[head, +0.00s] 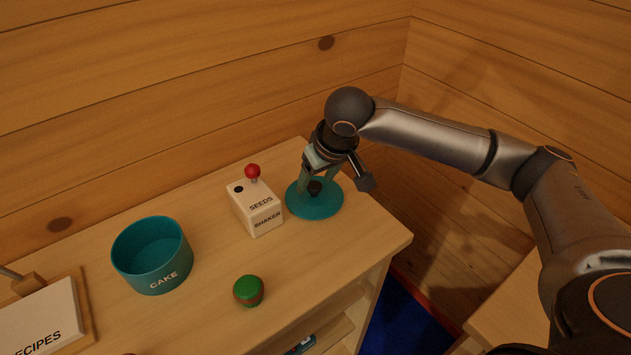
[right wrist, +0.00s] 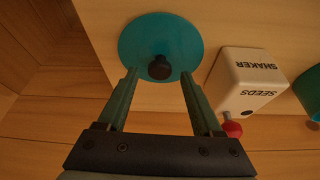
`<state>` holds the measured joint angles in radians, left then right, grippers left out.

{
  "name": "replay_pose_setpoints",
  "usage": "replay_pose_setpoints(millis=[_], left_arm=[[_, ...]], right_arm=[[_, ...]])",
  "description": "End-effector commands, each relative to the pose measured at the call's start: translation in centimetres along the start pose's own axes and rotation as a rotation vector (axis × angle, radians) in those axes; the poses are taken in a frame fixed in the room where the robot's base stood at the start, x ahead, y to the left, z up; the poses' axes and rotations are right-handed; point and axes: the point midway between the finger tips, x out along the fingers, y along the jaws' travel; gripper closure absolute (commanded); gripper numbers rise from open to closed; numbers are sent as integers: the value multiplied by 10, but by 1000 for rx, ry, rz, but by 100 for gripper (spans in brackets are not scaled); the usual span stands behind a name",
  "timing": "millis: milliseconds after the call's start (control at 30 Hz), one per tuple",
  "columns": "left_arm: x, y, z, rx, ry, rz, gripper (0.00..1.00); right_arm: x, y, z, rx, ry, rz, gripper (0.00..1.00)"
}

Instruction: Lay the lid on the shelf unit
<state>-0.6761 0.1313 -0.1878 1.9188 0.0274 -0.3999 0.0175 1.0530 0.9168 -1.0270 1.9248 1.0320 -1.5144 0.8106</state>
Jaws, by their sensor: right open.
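The lid (head: 314,205) is a flat teal disc with a black knob. It lies on the wooden top of the shelf unit (head: 205,300), near its back right corner. In the right wrist view the lid (right wrist: 140,38) is straight ahead with its knob (right wrist: 159,68) facing me. My right gripper (head: 317,182) is over the lid, pointing down. It is open, and in the right wrist view its fingertips (right wrist: 159,73) show on either side of the knob, apparently without touching it. The teal CAKE tin (head: 160,275) stands open on the left. My left gripper is out of view.
A white SEEDS SHAKER box (head: 257,212) with a red-knobbed lever (head: 253,171) stands close left of the lid. A green and brown round item (head: 248,291) is nearer the front. A RECIPES book (head: 40,325) is at the far left. The log wall (head: 200,90) rises behind.

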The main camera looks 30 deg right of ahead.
Motion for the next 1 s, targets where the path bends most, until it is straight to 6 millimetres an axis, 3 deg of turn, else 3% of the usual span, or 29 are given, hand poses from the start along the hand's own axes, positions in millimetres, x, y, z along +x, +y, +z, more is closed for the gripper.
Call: replay_pose_setpoints(millis=[200, 433, 600, 1000], left_arm=[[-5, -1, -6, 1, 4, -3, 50], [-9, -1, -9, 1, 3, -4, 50], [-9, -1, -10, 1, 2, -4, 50], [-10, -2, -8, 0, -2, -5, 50]], right_arm=[[-51, 0, -2, -1, 5, 1, 33], [-90, 0, -1, 1, 3, 0, 33], [-101, 0, 0, 0, 1, 1, 33], [-102, 0, 0, 1, 1, 1, 33]])
